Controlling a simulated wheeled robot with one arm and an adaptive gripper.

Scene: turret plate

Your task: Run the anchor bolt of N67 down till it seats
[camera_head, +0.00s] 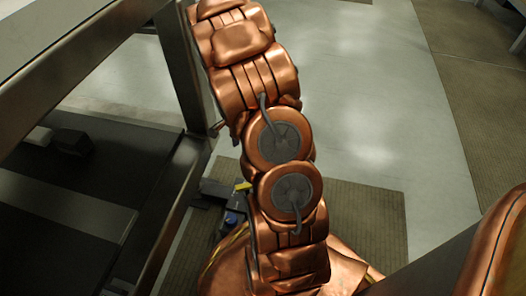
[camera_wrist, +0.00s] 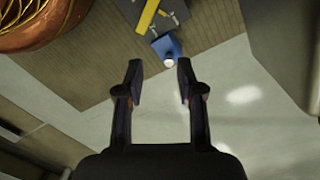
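My gripper (camera_wrist: 159,68) is open in the wrist view, with two dark fingers apart and nothing between them. No anchor bolt and no marking N67 can be made out in either view. Past the fingertips, lower down, lies a blue block (camera_wrist: 166,45) with a pale round end. Beside it are a yellow bar (camera_wrist: 147,17) and grey parts. In the head view my copper arm fills the middle, and my gripper is not seen.
A dark metal frame (camera_head: 180,70) stands at the left, with a dark hexagonal piece (camera_head: 72,142) inside it. A ribbed brown mat (camera_head: 370,218) lies on the pale floor (camera_head: 370,90). Yellow and blue parts (camera_head: 232,217) show beside my arm. The floor at the right is clear.

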